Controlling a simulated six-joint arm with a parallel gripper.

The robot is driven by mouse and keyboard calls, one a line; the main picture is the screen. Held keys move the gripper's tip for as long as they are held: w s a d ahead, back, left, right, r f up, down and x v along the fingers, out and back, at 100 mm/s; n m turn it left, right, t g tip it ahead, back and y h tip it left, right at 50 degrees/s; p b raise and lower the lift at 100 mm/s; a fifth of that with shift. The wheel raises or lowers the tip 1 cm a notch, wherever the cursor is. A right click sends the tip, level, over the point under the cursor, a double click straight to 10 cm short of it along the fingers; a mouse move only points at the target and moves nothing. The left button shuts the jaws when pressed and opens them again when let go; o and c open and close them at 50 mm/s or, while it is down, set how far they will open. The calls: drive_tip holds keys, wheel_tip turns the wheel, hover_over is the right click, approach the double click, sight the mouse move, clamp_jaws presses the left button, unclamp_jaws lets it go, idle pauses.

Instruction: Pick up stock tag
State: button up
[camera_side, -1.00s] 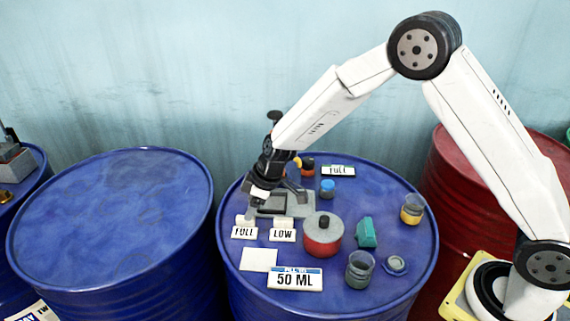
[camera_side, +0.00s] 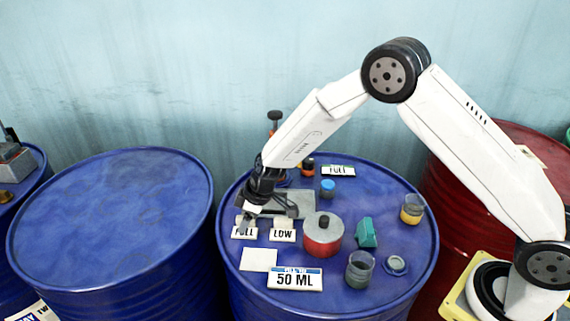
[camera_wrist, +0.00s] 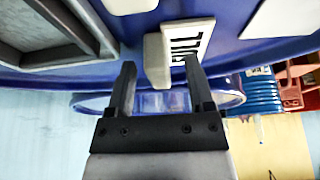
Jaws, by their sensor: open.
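The left FULL stock tag (camera_side: 244,234) stands on the blue drum top (camera_side: 232,225), beside the LOW tag (camera_side: 283,235). A second FULL tag (camera_side: 338,171) stands at the back. My gripper (camera_side: 247,216) is open and points down at the left FULL tag, partly covering it. In the wrist view my gripper's fingers (camera_wrist: 160,62) are apart, with the tag's pale block (camera_wrist: 155,60) in the gap between them and its lettered plate (camera_wrist: 188,45) by the right finger. I cannot tell how deep the block sits between the fingers.
A grey tray (camera_side: 297,203) lies just behind the tags. A red-and-grey pot (camera_side: 322,240) stands to the right, a blank white card (camera_side: 258,260) and a 50 ML sign (camera_side: 295,279) in front. A green block (camera_side: 366,233) and glass jar (camera_side: 359,270) stand further right.

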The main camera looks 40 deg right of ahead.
sight(240, 216)
idle(0.3)
clamp_jaws()
drive_tip(key=shift+r, duration=0.15)
drive_tip(key=shift+r, duration=1.45)
drive_tip(key=s+d+r, duration=0.3)
drive_tip(key=s+r, duration=0.6)
drive_tip(key=s, duration=0.4)
drive_tip(key=shift+s+r, duration=0.35)
drive_tip(key=shift+r, duration=0.05)
